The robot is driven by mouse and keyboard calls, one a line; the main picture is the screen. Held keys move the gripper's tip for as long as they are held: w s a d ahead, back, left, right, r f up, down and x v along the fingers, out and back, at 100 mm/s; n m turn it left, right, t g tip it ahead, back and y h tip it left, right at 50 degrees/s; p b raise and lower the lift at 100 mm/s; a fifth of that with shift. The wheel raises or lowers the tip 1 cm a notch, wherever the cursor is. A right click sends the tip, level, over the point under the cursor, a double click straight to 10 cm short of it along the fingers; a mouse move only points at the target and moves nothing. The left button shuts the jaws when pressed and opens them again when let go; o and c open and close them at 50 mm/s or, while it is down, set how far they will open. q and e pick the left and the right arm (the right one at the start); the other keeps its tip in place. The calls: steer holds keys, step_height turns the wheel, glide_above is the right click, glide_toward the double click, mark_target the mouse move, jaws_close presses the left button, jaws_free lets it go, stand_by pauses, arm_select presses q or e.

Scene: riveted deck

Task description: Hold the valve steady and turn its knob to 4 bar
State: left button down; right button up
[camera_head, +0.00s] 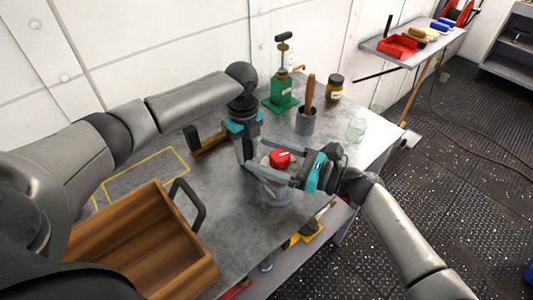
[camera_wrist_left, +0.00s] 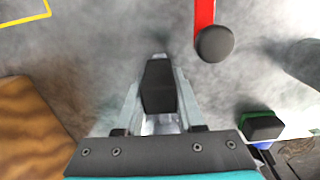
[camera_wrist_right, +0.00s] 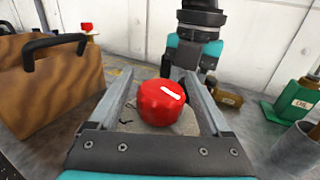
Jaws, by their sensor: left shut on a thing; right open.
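The valve's red knob (camera_head: 280,159) carries a white pointer mark and sits on a round grey body near the bench's front edge. In the right wrist view the knob (camera_wrist_right: 162,102) stands between the two spread fingers of my right gripper (camera_wrist_right: 158,82), which is open. The mark points right and slightly down there; no scale is readable. My left gripper (camera_head: 249,160) reaches down beside the knob. In the left wrist view it (camera_wrist_left: 158,75) is shut on a dark block, apparently part of the valve; the knob hides its fingertips in the right wrist view.
A wooden box (camera_head: 204,266) with a black handle stands front left. Behind are a green oil pump (camera_head: 279,92), a grey cup (camera_head: 305,122) with a wooden handle, a dark jar (camera_head: 335,88) and a clear glass (camera_head: 356,128). A yellow outline (camera_head: 150,162) marks bare bench.

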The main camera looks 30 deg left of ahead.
steer(key=d, duration=1.2)
steer(key=shift+w, duration=0.15)
arm_select(q)
steer(key=shift+c, duration=2.2)
jaws_free()
steer(key=shift+r, duration=0.1)
